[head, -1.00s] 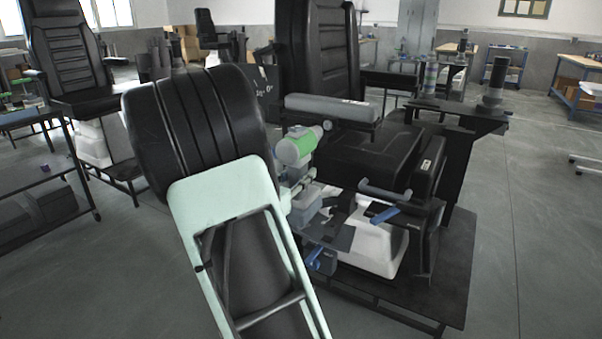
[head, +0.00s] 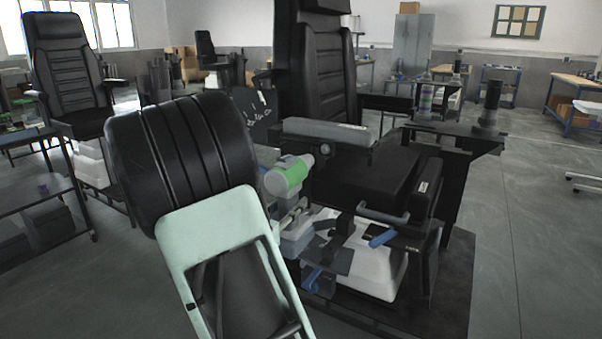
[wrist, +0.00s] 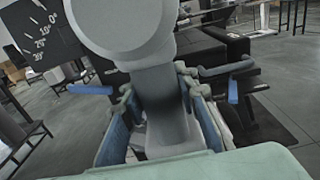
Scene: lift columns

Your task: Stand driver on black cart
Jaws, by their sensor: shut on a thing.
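The driver (head: 288,176) has a grey and green barrel, a handle and a grey foot. It is upright in front of the seat unit, clear of the floor. In the wrist view its round grey rear end and handle (wrist: 160,95) fill the middle. My gripper (wrist: 165,118) is shut on the driver, with a finger on each side of the handle. In the head view my pale green and black arm partly hides the grip. A black cart (head: 45,196) with a lower shelf stands at the left edge, well away from the driver.
A large black seat (head: 372,170) on a dark base plate (head: 455,290) stands close to the right of the driver, with a grey armrest (head: 325,131). Another black seat (head: 65,75) stands at the back left.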

